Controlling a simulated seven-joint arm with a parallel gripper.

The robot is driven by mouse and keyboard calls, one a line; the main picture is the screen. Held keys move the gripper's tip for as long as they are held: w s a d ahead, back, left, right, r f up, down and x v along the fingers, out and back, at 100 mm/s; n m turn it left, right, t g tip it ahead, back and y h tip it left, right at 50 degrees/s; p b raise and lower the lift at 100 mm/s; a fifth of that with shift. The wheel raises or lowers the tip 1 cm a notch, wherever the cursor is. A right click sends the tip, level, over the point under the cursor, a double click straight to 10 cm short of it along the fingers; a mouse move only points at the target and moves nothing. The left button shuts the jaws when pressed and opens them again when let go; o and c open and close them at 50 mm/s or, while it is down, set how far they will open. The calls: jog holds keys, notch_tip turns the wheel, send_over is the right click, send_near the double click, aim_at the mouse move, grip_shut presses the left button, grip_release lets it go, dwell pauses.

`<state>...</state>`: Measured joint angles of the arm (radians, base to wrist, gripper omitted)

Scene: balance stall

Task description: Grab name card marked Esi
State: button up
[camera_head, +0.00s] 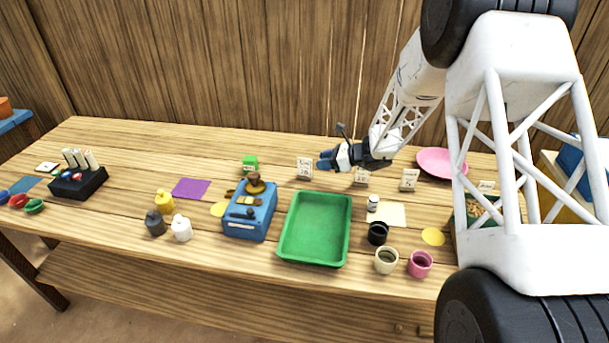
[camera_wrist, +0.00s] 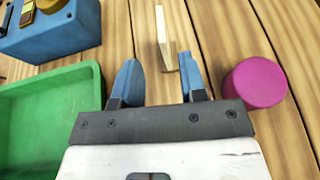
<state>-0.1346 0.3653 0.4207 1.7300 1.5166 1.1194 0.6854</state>
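White name cards stand along the back of the table in the head view: one left of my gripper (camera_head: 304,168), one just below my wrist (camera_head: 361,177), one further right (camera_head: 409,180), one at far right (camera_head: 487,186). Their writing is too small to read, so I cannot tell which says Esi. My gripper (camera_head: 324,161) points left, close to the leftmost of these cards. In the wrist view my gripper (camera_wrist: 157,72) is open and empty, its blue fingers apart. A card seen nearly edge-on (camera_wrist: 164,38) stands just ahead, roughly in line with the gap.
A magenta cylinder (camera_wrist: 256,82) stands beside the right finger in the wrist view. A green tray (camera_head: 287,250) and a blue box (camera_head: 247,222) lie in front. A pink plate (camera_head: 442,161) sits behind right. Cups, including a black one (camera_head: 377,233), stand near the front.

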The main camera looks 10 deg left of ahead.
aim_at(305, 175)
jog(key=shift+x, duration=1.3)
jog(key=shift+x, duration=2.6)
jog(key=shift+w+d+f, duration=0.1)
jog(key=shift+w+f, duration=0.05)
jog(key=shift+w, duration=0.05)
grip_shut()
